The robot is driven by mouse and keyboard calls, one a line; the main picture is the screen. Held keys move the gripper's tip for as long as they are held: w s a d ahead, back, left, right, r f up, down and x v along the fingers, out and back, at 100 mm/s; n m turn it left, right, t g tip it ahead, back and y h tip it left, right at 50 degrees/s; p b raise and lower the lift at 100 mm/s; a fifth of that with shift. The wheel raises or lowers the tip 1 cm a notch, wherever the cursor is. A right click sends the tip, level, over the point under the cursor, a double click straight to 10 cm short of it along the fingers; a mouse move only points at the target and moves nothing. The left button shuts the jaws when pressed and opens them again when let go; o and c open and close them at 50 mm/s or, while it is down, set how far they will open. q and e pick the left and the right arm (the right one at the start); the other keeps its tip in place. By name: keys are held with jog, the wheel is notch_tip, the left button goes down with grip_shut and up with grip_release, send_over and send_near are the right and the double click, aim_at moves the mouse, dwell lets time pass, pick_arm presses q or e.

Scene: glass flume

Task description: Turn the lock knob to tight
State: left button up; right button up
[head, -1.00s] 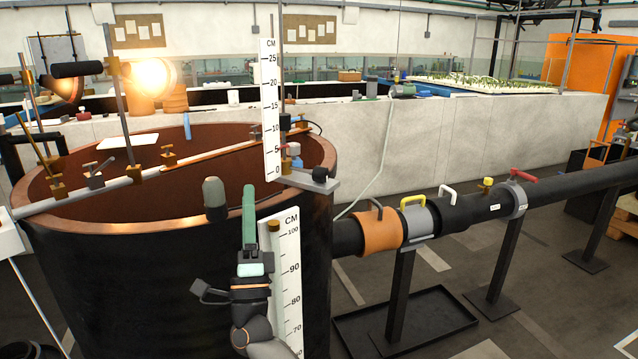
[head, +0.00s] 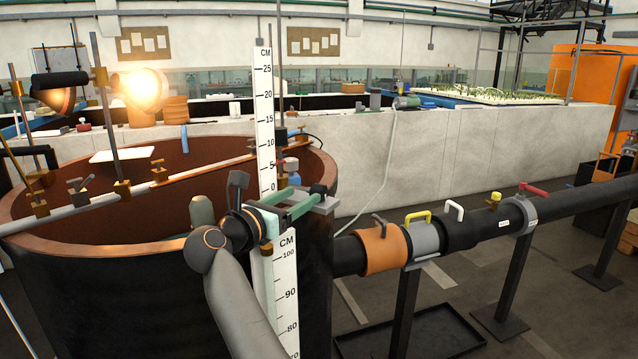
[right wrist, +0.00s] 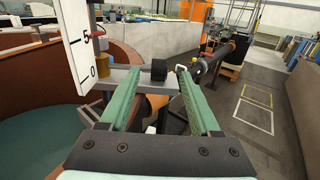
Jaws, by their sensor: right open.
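The lock knob is most likely the black knob (head: 318,189) on the grey bracket (head: 322,206) beside the upright scale at the tank rim. In the right wrist view the black knob (right wrist: 159,70) stands just beyond the fingertips, roughly centred between them. My right gripper (head: 300,195) is open, its two green fingers pointing toward the knob; the fingers also show in the right wrist view (right wrist: 158,78). No contact with the knob can be made out. Any mark on the knob is too small to read. My left gripper is not in view.
A white centimetre scale (head: 264,120) rises close left of the fingers, with a second scale (head: 287,290) below. The round copper-rimmed tank (head: 110,240) lies left. A black pipe with an orange collar (head: 382,250) runs right. Open floor shows at right.

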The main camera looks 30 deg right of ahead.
aim_at(318, 186)
jog(key=x, duration=0.8)
jog(key=shift+d+p, duration=0.1)
jog(key=shift+p, duration=0.3)
grip_shut()
